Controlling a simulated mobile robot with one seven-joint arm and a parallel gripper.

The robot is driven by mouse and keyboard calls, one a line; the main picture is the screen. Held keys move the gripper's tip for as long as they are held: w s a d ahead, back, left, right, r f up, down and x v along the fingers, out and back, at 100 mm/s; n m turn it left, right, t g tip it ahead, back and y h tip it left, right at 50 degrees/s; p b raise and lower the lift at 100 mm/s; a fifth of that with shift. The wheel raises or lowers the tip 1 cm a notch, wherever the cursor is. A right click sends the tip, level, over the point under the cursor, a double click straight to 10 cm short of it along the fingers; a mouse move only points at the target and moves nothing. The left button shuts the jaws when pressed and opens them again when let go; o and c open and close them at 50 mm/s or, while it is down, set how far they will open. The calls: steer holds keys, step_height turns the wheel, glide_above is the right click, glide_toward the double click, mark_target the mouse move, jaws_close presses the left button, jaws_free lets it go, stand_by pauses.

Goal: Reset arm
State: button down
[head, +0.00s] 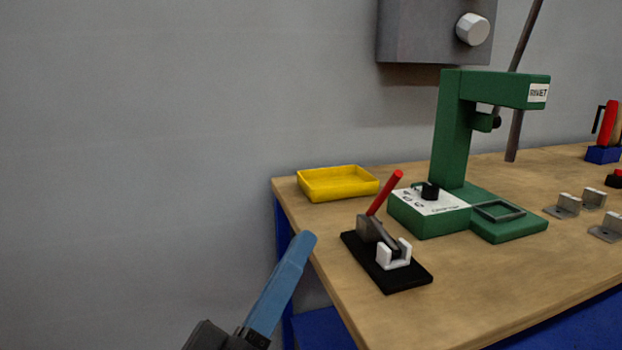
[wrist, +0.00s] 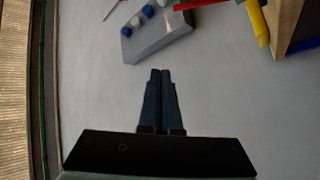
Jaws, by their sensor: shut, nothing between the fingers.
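My gripper (head: 304,240) shows in the head view at the lower middle, with blue fingers pointing up and to the right. It is in the air just left of the workbench (head: 345,285) corner. In the wrist view my gripper (wrist: 160,72) has its two dark blue fingers side by side and closed together. Nothing is held between them.
A black clamp fixture with a red handle (head: 386,192) stands near the bench's left edge. A yellow tray (head: 338,195) lies behind it. A green rivet press (head: 452,130) and several metal brackets (head: 567,205) stand further right. A grey box (head: 420,32) hangs on the wall.

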steer(key=s+r+m+t+y+p, duration=0.1)
steer(key=s+r+t+y+p, duration=0.1)
steer(key=r+p, duration=0.8)
steer(key=s+d+r+m+t+y+p, duration=0.1)
steer(key=r+y+p, duration=0.4)
steer(key=r+p, duration=0.6)
steer(key=s+r+m+t+y+p, duration=0.2)
steer(key=r+p, duration=0.9)
steer(key=r, duration=2)
steer(key=shift+s+d+t+y, duration=0.2)
steer(key=shift+s+t+y, duration=0.1)
steer(key=shift+t+y, duration=0.65)
